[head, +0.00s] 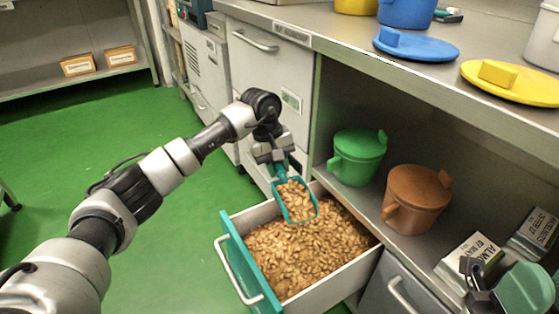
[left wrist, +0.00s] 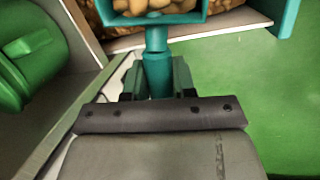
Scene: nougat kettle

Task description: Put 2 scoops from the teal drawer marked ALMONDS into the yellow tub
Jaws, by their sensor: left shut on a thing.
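The teal-fronted drawer (head: 236,262) is pulled open and filled with brown almonds (head: 300,255); no label on its front is readable from here. My left gripper (head: 276,160) is shut on the handle of a teal scoop (head: 283,206). The scoop is heaped with almonds and held over the far left part of the drawer. In the left wrist view, the scoop (left wrist: 157,38) shows its handle between the fingers and nuts at the top edge. The yellow tub (head: 356,5) stands on the counter, mostly cut off by the top edge.
On the counter are a blue tub (head: 407,12), a blue lid (head: 425,48) and a yellow lid (head: 525,88). Green (head: 357,160) and brown (head: 416,195) lidded containers stand on the shelf under the counter. Boxes (head: 468,258) lie lower right. Green floor is free at left.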

